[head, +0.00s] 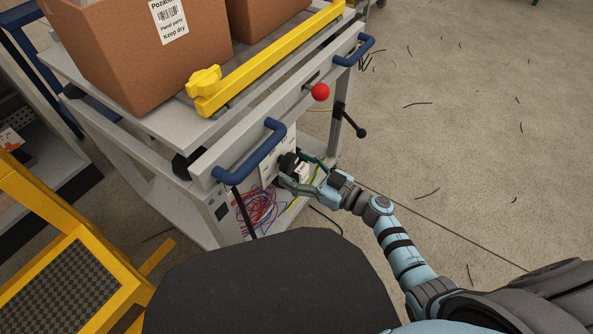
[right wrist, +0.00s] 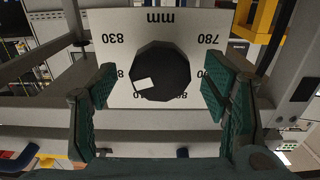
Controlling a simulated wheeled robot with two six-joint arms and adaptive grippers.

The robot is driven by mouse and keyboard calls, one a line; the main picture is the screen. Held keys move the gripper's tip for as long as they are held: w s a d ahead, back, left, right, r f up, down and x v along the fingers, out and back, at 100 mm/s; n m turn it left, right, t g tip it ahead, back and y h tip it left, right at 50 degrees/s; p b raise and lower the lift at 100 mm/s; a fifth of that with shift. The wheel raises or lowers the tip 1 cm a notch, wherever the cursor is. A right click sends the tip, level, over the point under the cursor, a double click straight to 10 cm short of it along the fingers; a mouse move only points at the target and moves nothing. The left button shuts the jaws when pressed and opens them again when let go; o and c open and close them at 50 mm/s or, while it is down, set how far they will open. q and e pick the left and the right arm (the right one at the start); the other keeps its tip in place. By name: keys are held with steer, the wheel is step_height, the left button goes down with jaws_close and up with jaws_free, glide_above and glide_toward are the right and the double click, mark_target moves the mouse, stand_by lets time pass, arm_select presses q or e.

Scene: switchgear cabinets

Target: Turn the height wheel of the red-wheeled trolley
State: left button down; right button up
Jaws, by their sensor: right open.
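The trolley (head: 207,165) is grey, with blue handles. Its road wheels do not show, so I cannot tell their colour. The height wheel (right wrist: 160,72) is a dark faceted knob with a white patch left of its middle. It sits on a white plate (right wrist: 115,60) with an upside-down "mm" scale; 830 and 780 are readable. In the head view the dark knob (head: 287,161) is on the trolley's near side, partly covered. My right gripper (head: 295,169) is open, its green fingers on either side of the knob, with gaps visible in the wrist view (right wrist: 160,86). My left gripper is out of view.
A red ball knob (head: 320,92), blue handles (head: 250,155) and a black lever (head: 350,122) stick out near my right arm. Cardboard boxes (head: 130,50) and a yellow bar (head: 270,60) are on top. Loose wires (head: 258,207) lie below. Floor at right is mostly clear.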

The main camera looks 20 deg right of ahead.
steer(key=shift+w+a, duration=0.1)
steer(key=shift+w, duration=0.05)
steer(key=c, duration=1.2)
steer(key=shift+o, duration=0.2)
